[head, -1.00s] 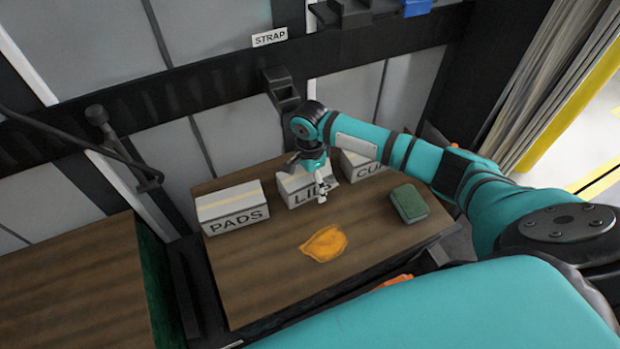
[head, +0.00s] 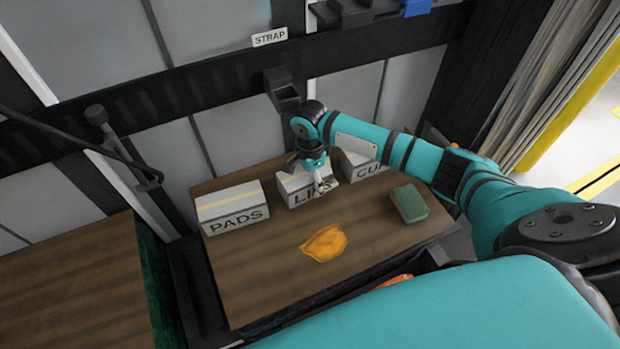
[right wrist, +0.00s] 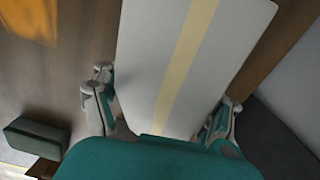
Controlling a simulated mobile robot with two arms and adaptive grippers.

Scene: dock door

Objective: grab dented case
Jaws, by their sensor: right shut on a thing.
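Three white cases with tan tape stand in a row on the wooden table. The left one is the PADS case (head: 232,208), the middle case (head: 296,192) has a label starting LI, and the right case (head: 355,166) starts CU. I cannot make out a dent on any of them. My right gripper (head: 320,186) is at the middle case and hides part of its label. In the right wrist view its fingers (right wrist: 165,90) are shut on the white case (right wrist: 178,55), one on each side. My left gripper is not in view.
A crumpled orange cloth (head: 323,243) lies on the table (head: 250,290) in front of the cases. A green block (head: 409,203) lies at the right. Another wooden surface (head: 70,285) is at the far left. The table's front left is clear.

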